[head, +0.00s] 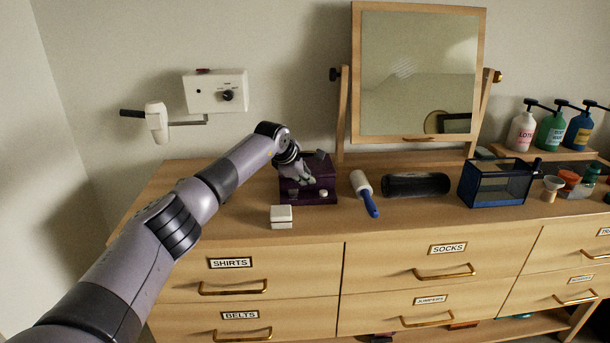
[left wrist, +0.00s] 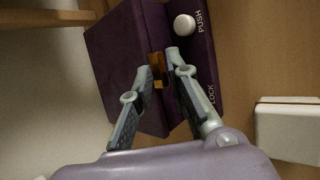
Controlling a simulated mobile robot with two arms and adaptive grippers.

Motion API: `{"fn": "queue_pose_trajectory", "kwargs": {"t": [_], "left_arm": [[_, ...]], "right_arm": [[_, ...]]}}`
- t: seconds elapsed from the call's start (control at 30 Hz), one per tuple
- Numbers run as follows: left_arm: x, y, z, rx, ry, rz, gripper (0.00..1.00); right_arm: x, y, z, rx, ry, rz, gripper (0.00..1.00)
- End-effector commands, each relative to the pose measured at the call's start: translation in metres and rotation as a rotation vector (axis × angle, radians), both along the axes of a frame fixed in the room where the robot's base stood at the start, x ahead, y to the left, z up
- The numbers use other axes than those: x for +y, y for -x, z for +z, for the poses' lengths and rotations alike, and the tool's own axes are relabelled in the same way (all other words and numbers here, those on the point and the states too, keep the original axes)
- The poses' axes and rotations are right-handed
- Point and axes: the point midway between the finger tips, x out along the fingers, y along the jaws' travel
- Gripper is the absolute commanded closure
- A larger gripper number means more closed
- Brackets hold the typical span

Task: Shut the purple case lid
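The purple case (head: 322,183) stands on the dresser top, below and left of the mirror. In the left wrist view its purple body (left wrist: 112,48) shows a brass-coloured clasp (left wrist: 157,68). A ledge carries a round white button and the words PUSH and LOCK. I cannot tell whether the lid is fully down. My left gripper (head: 303,180) is over the case's front; in the left wrist view its two fingers (left wrist: 156,62) are apart, on either side of the clasp. Nothing is seen held between them, and contact with the case is unclear. My right gripper is out of view.
A small white box (head: 281,217) sits just in front of the case. A blue-handled lint roller (head: 364,190), a dark cylinder (head: 416,186) and a glass-sided box (head: 494,184) stand to the right. The mirror (head: 418,75) rises behind. A white wall unit (head: 216,92) hangs at the left.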

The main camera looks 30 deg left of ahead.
Motion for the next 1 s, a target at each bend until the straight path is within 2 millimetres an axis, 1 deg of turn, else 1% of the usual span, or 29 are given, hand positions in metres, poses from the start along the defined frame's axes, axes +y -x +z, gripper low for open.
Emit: {"fn": "queue_pose_trajectory", "kwargs": {"t": [0.03,0.13,0.33,0.4,0.57,0.73,1.0], "left_arm": [[0.000,0.000,0.001,-0.002,-0.001,0.001,0.78],[0.001,0.000,0.001,-0.002,-0.001,0.001,0.72],[0.001,0.000,0.001,-0.002,-0.001,0.001,0.72],[0.001,0.000,0.001,-0.002,-0.001,0.001,0.72],[0.001,0.005,0.007,-0.003,-0.001,0.001,0.72],[0.003,0.019,0.023,-0.005,-0.003,0.000,0.72],[0.005,0.055,0.064,-0.006,-0.003,0.001,0.72]], "right_arm": [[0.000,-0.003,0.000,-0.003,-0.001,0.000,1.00],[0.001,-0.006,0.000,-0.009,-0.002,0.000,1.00],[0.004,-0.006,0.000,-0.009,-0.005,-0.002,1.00],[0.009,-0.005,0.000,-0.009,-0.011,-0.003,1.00],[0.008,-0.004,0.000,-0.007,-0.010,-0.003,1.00],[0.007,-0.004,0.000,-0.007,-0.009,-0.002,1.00],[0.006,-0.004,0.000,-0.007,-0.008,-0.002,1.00]]}}
